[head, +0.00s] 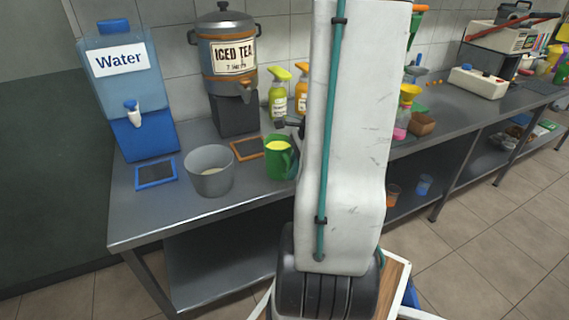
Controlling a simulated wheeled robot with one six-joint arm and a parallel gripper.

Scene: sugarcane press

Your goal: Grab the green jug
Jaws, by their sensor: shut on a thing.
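The green jug (279,162) stands upright on or just above the steel counter, left of my arm, with yellow content at its top. Its handle side faces right, toward my arm. Of my gripper (291,125), only a dark part shows past the left edge of my pale arm link, just above and behind the jug. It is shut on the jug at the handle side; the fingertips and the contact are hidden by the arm.
A grey bucket (209,170) stands close left of the jug. Behind are an iced tea dispenser (233,65), a blue water dispenser (129,90) and a green spray bottle (279,95). An orange-framed tray (247,149) lies nearby. The counter's front left corner is clear.

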